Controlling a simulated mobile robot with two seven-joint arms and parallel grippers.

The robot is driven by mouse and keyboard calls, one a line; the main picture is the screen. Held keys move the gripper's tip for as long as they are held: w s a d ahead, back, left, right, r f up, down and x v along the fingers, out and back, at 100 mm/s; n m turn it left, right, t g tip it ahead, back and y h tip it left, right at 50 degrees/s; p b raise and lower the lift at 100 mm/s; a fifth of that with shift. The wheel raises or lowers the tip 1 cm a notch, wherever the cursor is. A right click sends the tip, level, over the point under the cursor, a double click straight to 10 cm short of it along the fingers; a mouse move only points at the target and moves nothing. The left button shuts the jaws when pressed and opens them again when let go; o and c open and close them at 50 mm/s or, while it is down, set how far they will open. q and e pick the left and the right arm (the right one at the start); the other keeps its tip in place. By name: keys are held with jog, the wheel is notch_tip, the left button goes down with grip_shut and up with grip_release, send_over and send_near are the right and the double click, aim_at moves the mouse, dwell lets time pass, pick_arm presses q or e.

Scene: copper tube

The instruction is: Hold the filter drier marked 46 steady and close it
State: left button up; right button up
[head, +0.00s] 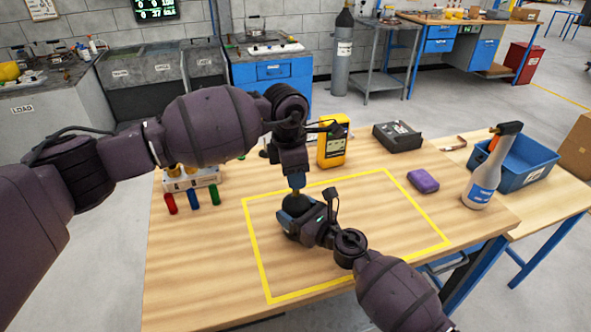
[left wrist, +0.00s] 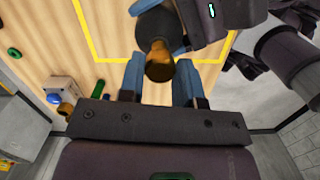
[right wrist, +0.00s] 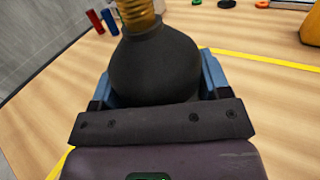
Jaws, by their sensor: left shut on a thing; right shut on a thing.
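The filter drier (head: 296,203) stands inside the yellow outline on the bench, mostly hidden by my grippers in the head view. In the right wrist view its dark, rounded body (right wrist: 155,65) sits between the blue fingers of my right gripper (right wrist: 157,85), which is shut on it. A ribbed brass-coloured cap (right wrist: 137,14) is at its top. In the left wrist view the cap (left wrist: 159,62) lies between the fingers of my left gripper (left wrist: 160,72), shut on it from above. The marking 46 is not visible, and I cannot tell how far the cap is seated.
A yellow meter (head: 333,146) and a dark grey case (head: 397,137) stand behind. Red (head: 170,204), blue (head: 193,199) and green (head: 215,193) pieces lie left.

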pick_arm(q)
jog(key=shift+f, duration=0.25)
jog(key=shift+f, duration=0.55)
dwell(0.5)
pick_arm(e)
jog(key=c, duration=0.4)
pick_arm(q)
jog(key=m, duration=0.7)
jog(key=shift+g, duration=0.4)
pick_arm(e)
jog(key=shift+f, duration=0.1)
pick_arm(q)
jog(key=m, duration=0.6)
jog(key=shift+w+m+g+y, duration=0.1)
jog(key=shift+m+g+y, duration=0.2)
jog(key=shift+m+y, duration=0.1)
jog(key=m, duration=0.4)
jog(key=shift+d, duration=0.1)
jog(key=m+y, duration=0.1)
jog(key=m, duration=0.3)
jog(key=shift+m, duration=0.3)
jog(key=m, duration=0.4)
jog(key=shift+f, duration=0.1)
jog(key=m, duration=0.3)
jog(key=shift+m+y, duration=0.3)
